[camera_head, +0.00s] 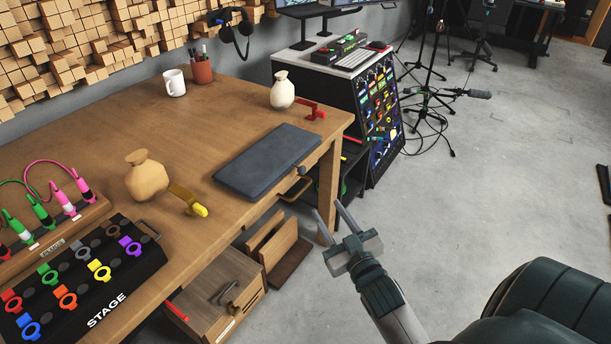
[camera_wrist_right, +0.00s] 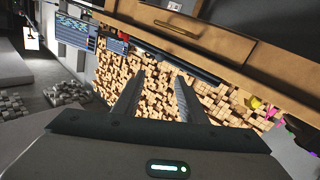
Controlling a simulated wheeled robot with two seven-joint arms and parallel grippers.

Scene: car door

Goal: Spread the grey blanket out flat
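The grey blanket (camera_head: 268,160) lies on the wooden desk as a flat, dark blue-grey rectangle that looks folded. It is near the desk's front edge, towards the right end. My right gripper (camera_head: 327,208) is in front of the desk, to the lower right of the blanket and apart from it. Its two fingers are spread with nothing between them. My left gripper is in neither view.
A yellow-tipped holder (camera_head: 190,200) is left of the blanket.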

